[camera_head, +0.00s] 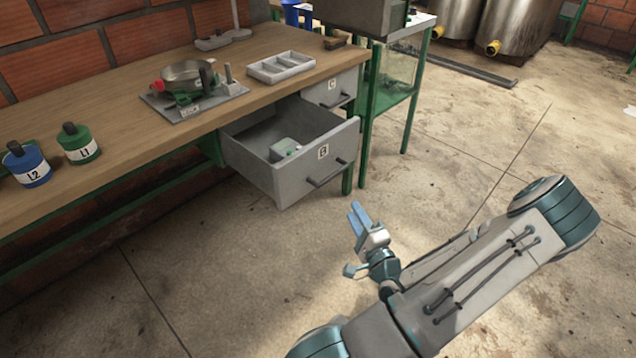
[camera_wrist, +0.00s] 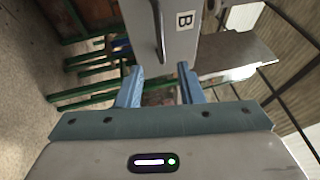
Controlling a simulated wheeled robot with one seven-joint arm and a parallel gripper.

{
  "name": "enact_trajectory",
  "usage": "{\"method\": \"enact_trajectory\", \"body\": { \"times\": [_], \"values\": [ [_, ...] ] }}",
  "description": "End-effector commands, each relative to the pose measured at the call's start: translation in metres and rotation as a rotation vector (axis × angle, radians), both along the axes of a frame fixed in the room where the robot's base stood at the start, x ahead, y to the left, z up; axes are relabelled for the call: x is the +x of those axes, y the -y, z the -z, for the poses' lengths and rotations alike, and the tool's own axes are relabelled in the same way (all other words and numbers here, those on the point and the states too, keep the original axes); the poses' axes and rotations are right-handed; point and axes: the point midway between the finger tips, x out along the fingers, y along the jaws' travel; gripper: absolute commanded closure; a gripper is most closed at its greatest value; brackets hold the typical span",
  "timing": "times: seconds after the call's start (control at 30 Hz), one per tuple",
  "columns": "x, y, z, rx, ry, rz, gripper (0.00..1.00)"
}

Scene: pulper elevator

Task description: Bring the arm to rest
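My arm reaches in from the lower right of the head view. My gripper (camera_head: 358,218) hangs over the bare floor, in front of the open drawer (camera_head: 292,181) and apart from it. In the wrist view my gripper (camera_wrist: 160,88) shows two blue fingers set well apart with nothing between them, so it is open and empty. The drawer's front, marked B (camera_wrist: 186,20), and its handle (camera_wrist: 158,30) show beyond the fingers. In the head view the drawer is pulled out and holds a small grey-green object.
The wooden workbench (camera_head: 130,85) carries a green canister (camera_head: 78,146), a blue canister (camera_head: 28,166), a grey tray (camera_head: 281,67) and a plate with a metal pan (camera_head: 188,74). A green-framed stand (camera_head: 408,90) is right of the drawers. Floor at right is clear.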

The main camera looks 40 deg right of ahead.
Motion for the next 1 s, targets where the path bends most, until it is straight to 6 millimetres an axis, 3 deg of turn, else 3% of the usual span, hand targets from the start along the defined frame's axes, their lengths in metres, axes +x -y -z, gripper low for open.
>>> {"method": "enact_trajectory", "body": {
  "times": [0.23, 0.37, 0.6, 0.73, 0.87, 1.0],
  "values": [
    [0.001, 0.000, 0.000, -0.002, -0.005, -0.003, 0.66],
    [0.013, -0.005, -0.002, -0.039, -0.086, -0.040, 0.66],
    [0.057, -0.029, -0.004, -0.264, -0.497, -0.213, 0.66],
    [0.073, -0.040, -0.012, -0.419, -0.721, -0.300, 0.66],
    [0.084, -0.049, -0.031, -0.574, -0.917, -0.374, 0.66],
    [0.093, -0.060, -0.061, -0.731, -1.098, -0.436, 0.66]
  ]
}}
